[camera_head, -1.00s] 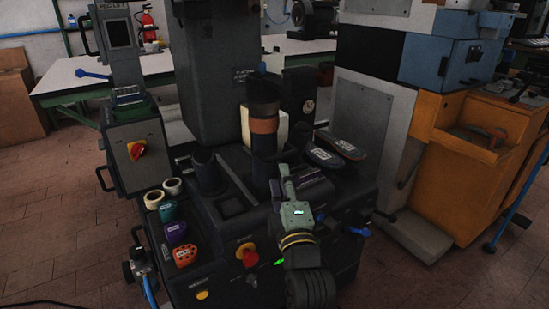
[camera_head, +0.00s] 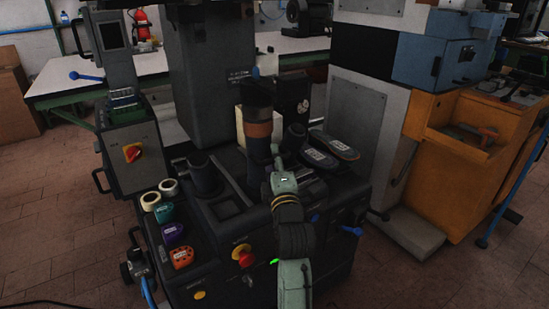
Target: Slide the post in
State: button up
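The heel press is a dark grey machine with a tall column (camera_head: 207,80) and a wide bed (camera_head: 222,208). A dark upright post (camera_head: 257,158) with a brown band (camera_head: 258,130) stands in front of a cream block, right of the column. My gripper (camera_head: 275,152) is at the right side of the post's lower part. Its fingertips are small and dark here, so I cannot tell whether they touch the post or are open or shut. My wrist and forearm hide part of the bed's front.
A short dark cylinder (camera_head: 203,174) stands left of the post, and another (camera_head: 295,140) to its right. Two shoe soles (camera_head: 334,146) lie at the right. Tape rolls (camera_head: 168,187) and coloured pieces (camera_head: 181,257) line the left side. A red knob (camera_head: 245,259) is on the front.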

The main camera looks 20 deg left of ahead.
jog(key=shift+c, duration=0.4)
grip_shut()
dwell(0.5)
